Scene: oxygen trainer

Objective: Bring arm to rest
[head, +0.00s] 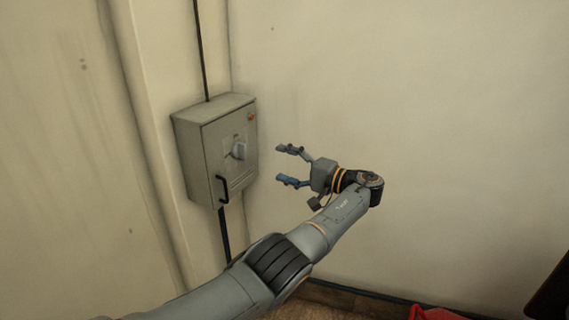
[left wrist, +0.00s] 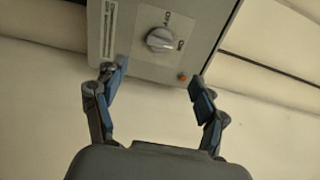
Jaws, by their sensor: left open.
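My left gripper (head: 288,165) is open and empty. It hangs in the air to the right of a grey wall box (head: 200,155), with its fingers pointing left toward the box and a gap between them. The box has a rotary knob (head: 239,150) on its front, a black handle and a small orange-red light. In the left wrist view the two fingers (left wrist: 152,95) stand apart, with the knob (left wrist: 160,39) beyond them and the box (left wrist: 135,72) above. My right gripper is not in view.
A dark conduit (head: 202,50) runs up the wall above the box and continues below it. A red object (head: 437,314) lies at the bottom edge, near a dark shape at the lower right corner. The wall (head: 450,130) right of my arm is bare.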

